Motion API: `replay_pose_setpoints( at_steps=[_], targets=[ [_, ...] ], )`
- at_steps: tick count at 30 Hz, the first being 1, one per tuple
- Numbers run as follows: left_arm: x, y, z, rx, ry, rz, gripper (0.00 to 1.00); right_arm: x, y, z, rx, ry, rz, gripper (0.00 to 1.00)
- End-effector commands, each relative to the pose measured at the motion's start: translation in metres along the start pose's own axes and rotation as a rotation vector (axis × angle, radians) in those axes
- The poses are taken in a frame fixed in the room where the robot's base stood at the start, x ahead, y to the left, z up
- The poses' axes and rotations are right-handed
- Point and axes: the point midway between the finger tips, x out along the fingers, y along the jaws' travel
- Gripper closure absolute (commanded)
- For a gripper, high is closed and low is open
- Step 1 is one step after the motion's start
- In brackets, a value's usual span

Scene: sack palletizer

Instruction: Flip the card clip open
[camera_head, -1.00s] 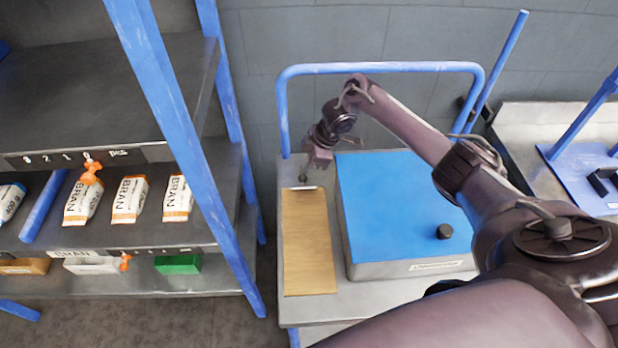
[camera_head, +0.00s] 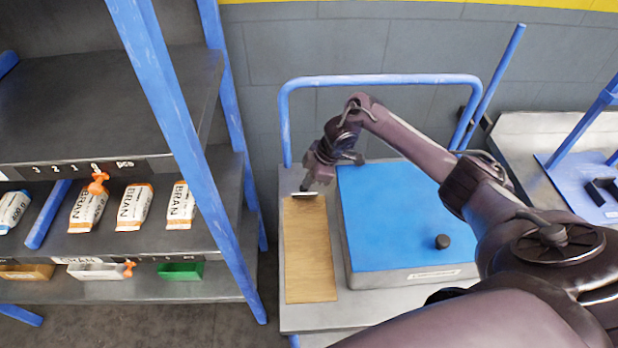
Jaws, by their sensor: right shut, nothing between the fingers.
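The card clip (camera_head: 304,194) is a small pale metal strip at the far end of a brown board (camera_head: 311,255) on the grey cart top. My right gripper (camera_head: 304,186) is shut and empty, its fingertips pointing down right at the clip. I cannot tell whether they touch it. The clip is partly hidden by the fingers and too small to tell clearly whether it is open. My left gripper is not in view.
A box with a blue top (camera_head: 400,215) and a black knob (camera_head: 442,242) stands right of the board. The cart's blue handle (camera_head: 380,80) rises behind. A shelf rack (camera_head: 175,110) with bran bags stands to the left.

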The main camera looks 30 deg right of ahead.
Motion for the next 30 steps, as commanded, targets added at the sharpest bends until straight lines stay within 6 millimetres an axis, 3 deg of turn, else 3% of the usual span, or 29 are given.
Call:
replay_pose_setpoints(
  at_steps=[12, 13, 21, 30],
  targets=[
    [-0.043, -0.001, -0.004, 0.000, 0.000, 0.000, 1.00, -0.048, 0.007, -0.008, 0.001, -0.001, 0.003, 1.00],
    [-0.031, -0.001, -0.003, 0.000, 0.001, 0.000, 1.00, -0.045, 0.013, -0.004, 0.002, 0.000, 0.007, 1.00],
    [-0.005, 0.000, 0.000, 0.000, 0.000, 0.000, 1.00, -0.082, 0.047, 0.002, 0.003, 0.001, 0.008, 1.00],
    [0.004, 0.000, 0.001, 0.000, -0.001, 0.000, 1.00, -0.111, 0.069, 0.005, 0.002, 0.001, 0.003, 1.00]
  ],
)
